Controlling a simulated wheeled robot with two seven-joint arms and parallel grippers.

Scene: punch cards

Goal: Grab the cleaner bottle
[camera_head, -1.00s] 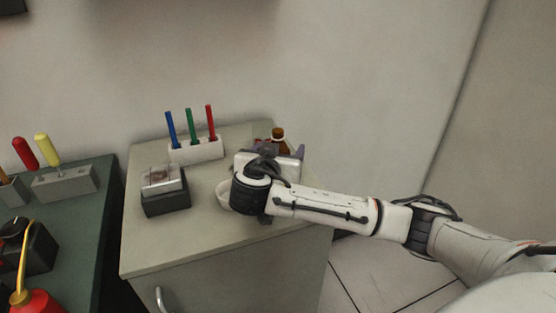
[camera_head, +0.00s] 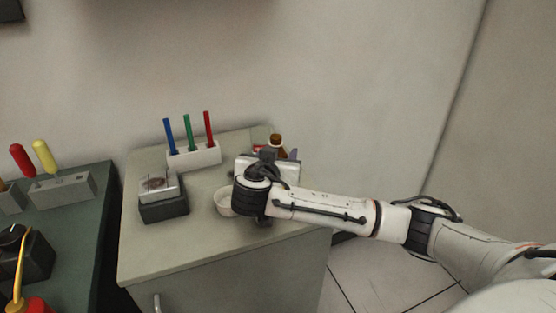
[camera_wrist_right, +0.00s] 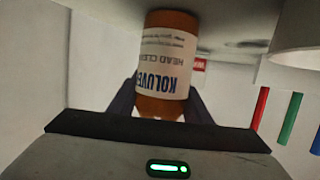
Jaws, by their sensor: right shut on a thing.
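The cleaner bottle (camera_head: 276,140) is brown, with only its top showing behind my right gripper in the head view. In the right wrist view the bottle (camera_wrist_right: 167,62) has a white label reading "HEAD CLE..." and "KOLUVE...", and appears upside down in the picture. My right gripper (camera_wrist_right: 160,108) is shut on it, with a dark finger at each side. In the head view the right gripper (camera_head: 270,155) is over the cabinet's far right part, and the wrist hides most of the bottle. The left gripper is not in view.
The cabinet top (camera_head: 200,235) also holds a pen block (camera_head: 195,155) with blue, green and red pens, a dark box (camera_head: 163,205) and a white bowl (camera_head: 224,203) beside my wrist. A green bench (camera_head: 75,240) stands at left. The wall is close behind.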

